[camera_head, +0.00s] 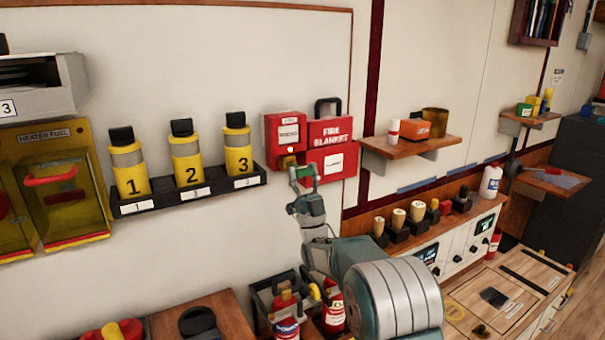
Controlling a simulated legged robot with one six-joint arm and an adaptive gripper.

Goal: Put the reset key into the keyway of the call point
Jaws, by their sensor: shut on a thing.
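The call point is a small red box (286,134) with a white label, mounted on the wall left of the fire blanket box. My gripper (302,174) is in front of the lower edge of the call point, with its fingers pointing up and toward the wall. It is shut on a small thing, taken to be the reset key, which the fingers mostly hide. A small yellowish patch (289,161) shows just above the left finger, against the box's lower part. I cannot tell whether it is the key or part of the box. The keyway cannot be made out.
The red fire blanket box (332,133) adjoins on the right. A black rack (200,193) with yellow numbered canisters is on the left. A wooden shelf (409,146) holds several items further right. Red extinguishers (286,305) stand low beneath my arm. The wall above the call point is clear.

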